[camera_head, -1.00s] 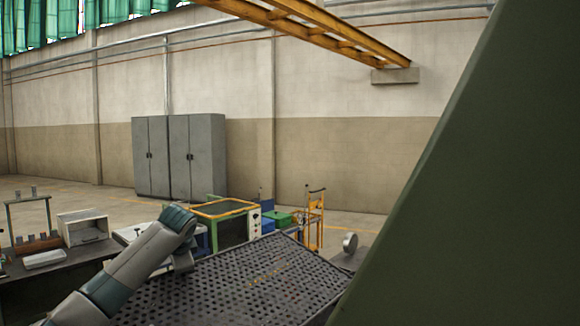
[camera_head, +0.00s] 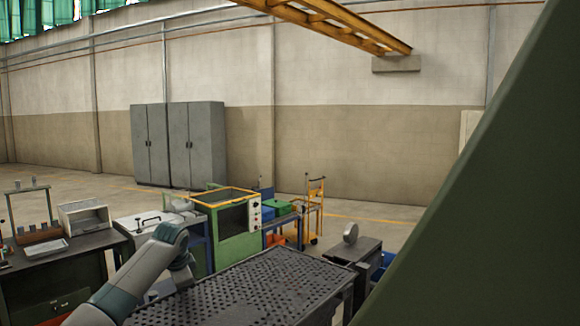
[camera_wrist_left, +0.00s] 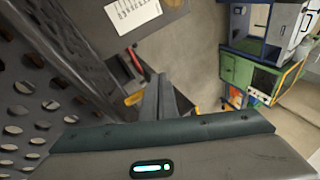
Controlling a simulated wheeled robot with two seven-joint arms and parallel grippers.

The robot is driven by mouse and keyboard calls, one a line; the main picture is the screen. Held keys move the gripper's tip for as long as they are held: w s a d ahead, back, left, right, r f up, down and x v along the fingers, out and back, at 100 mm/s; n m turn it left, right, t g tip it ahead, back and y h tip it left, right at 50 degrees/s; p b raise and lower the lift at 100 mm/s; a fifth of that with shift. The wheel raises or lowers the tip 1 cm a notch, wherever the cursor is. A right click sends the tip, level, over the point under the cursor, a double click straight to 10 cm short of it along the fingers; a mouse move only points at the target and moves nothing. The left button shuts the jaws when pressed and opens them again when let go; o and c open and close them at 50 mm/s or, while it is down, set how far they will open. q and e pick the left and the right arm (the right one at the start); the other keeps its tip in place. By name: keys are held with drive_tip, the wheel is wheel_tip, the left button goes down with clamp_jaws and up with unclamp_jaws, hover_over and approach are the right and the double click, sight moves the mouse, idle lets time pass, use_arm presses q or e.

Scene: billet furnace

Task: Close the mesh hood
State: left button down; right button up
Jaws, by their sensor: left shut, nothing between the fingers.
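The mesh hood (camera_head: 255,288) is a dark grey perforated panel at the bottom middle of the head view. Its top lies at a slight slope, with a solid edge facing right. In the left wrist view its holed sheet (camera_wrist_left: 35,95) fills the left side, close to my left gripper (camera_wrist_left: 160,80). That gripper is shut and empty, its fingers beside the hood; contact cannot be told. In the head view my left arm comes in from the left and bends down behind the hood's left side, hiding the gripper. My right gripper is not in view.
A dark green slanted surface (camera_head: 480,200) blocks the right side. A dark bench (camera_head: 60,265) stands at left. A green machine (camera_head: 228,228) and yellow trolley (camera_head: 315,210) stand behind the hood. A small dark table (camera_head: 355,255) is at its right.

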use_arm(q)
drive_tip(key=shift+r, duration=0.1)
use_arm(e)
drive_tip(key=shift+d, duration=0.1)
